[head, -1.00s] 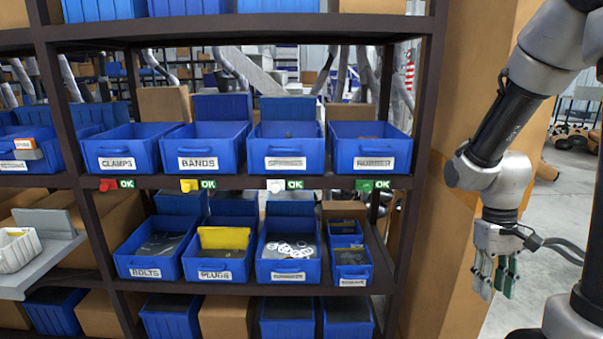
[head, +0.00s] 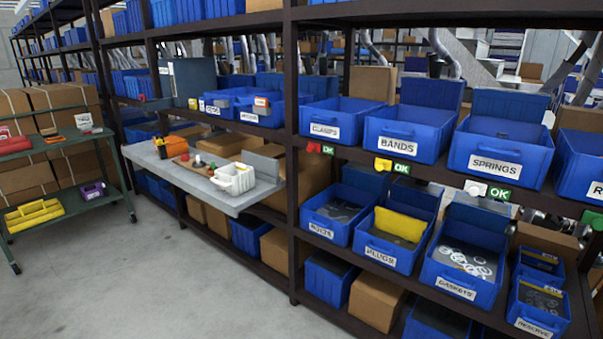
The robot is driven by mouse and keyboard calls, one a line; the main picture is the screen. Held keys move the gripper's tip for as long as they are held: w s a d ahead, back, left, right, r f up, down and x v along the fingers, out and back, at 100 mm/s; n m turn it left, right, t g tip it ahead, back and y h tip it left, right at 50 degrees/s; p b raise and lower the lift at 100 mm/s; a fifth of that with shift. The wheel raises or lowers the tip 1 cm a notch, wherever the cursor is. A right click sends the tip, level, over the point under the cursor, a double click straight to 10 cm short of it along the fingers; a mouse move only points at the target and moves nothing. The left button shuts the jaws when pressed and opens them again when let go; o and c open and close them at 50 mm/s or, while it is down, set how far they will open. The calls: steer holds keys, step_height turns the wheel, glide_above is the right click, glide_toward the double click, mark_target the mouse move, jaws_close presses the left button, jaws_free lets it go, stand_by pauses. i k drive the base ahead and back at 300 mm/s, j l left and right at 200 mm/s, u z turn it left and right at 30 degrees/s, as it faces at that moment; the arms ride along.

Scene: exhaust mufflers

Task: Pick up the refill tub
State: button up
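No tub in view carries a readable "refill" label. A small white tub (head: 235,179) stands upright on a grey ledge (head: 205,192) that juts from the rack; what is inside it is hard to make out. A blue RESERVE bin (head: 538,307) sits at the lower right of the rack, with small parts in it. My gripper and arm are out of view.
Labelled blue bins such as BANDS (head: 406,133) and SPRINGS (head: 500,152) fill the rack. Small objects, including an orange box (head: 176,145), share the ledge. A green cart (head: 62,175) holds a yellow caddy (head: 34,215). The grey floor (head: 170,285) in front is clear.

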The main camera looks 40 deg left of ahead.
mark_target(234, 179)
steer(key=u, duration=1.9)
steer(key=i+j, duration=0.25)
steer(key=i, duration=0.25)
steer(key=i+j, duration=0.2)
steer(key=i, duration=0.3)
steer(key=i+j+z, duration=0.1)
steer(key=i+j, duration=0.15)
steer(key=i, duration=0.25)
steer(key=i+j, duration=0.25)
steer(key=i, duration=0.25)
steer(key=i+j, duration=0.3)
steer(key=i, duration=0.2)
steer(key=l+z, duration=0.05)
